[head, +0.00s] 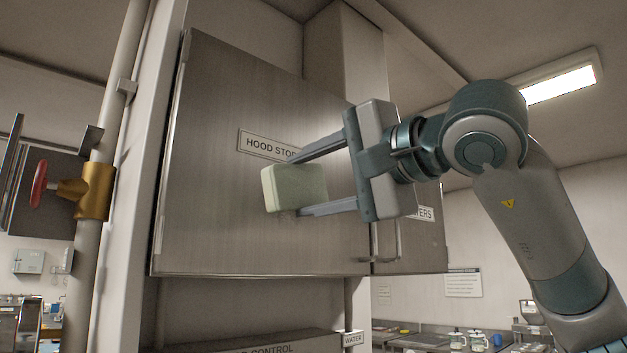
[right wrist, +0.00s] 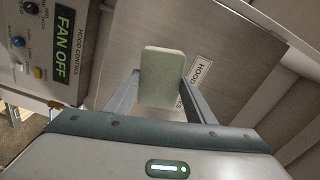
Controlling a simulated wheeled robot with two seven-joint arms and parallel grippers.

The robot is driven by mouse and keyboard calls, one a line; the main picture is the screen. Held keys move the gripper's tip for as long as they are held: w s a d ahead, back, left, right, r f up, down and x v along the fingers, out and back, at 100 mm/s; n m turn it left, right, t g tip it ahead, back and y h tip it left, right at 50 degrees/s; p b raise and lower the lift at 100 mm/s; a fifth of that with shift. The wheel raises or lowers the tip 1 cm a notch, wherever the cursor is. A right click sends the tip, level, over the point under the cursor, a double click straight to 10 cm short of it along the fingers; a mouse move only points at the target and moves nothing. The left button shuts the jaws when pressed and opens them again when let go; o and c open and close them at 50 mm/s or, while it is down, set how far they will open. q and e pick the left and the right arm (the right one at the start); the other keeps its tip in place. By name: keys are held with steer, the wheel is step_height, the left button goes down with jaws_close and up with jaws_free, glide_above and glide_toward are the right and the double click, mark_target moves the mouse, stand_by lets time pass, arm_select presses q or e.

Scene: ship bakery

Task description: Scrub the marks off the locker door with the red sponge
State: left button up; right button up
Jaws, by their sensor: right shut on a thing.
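My right gripper (head: 318,180) is shut on a pale green sponge (head: 290,188); no red sponge shows. The sponge sits between the fingertips in front of the locker door (head: 215,110), a grey metal door labelled HOOD STORES. It covers part of the door just below the label. I cannot tell whether it touches the door. A faint dark smudge may show just below the sponge; no other marks are clear. The right wrist view also shows the sponge (right wrist: 162,76) between the fingers, with the door (right wrist: 220,45) behind it. My left gripper is not in view.
A pipe with a brass valve (head: 95,190) and red handwheel (head: 39,185) stands left of the locker. A door handle (head: 385,245) is at right. A hood control panel (right wrist: 50,45) shows at left in the right wrist view. Counters lie farther back.

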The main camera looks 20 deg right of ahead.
steer(key=shift+p+x, duration=0.65)
steer(key=shift+x, duration=1.7)
steer(key=shift+w+a, duration=0.1)
steer(key=shift+w, duration=0.2)
steer(key=shift+x, duration=0.95)
steer(key=shift+f, duration=0.1)
steer(key=shift+w+d, duration=0.2)
steer(key=shift+d, duration=0.45)
steer(key=shift+w+d, duration=0.25)
steer(key=shift+d, duration=0.4)
steer(key=shift+w+d, duration=0.2)
steer(key=shift+d, duration=0.45)
steer(key=shift+d+p, duration=0.15)
steer(key=shift+p, duration=0.15)
steer(key=shift+w+d, duration=0.35)
steer(key=shift+d, duration=0.5)
steer(key=shift+w+d, duration=0.4)
steer(key=shift+d, duration=0.45)
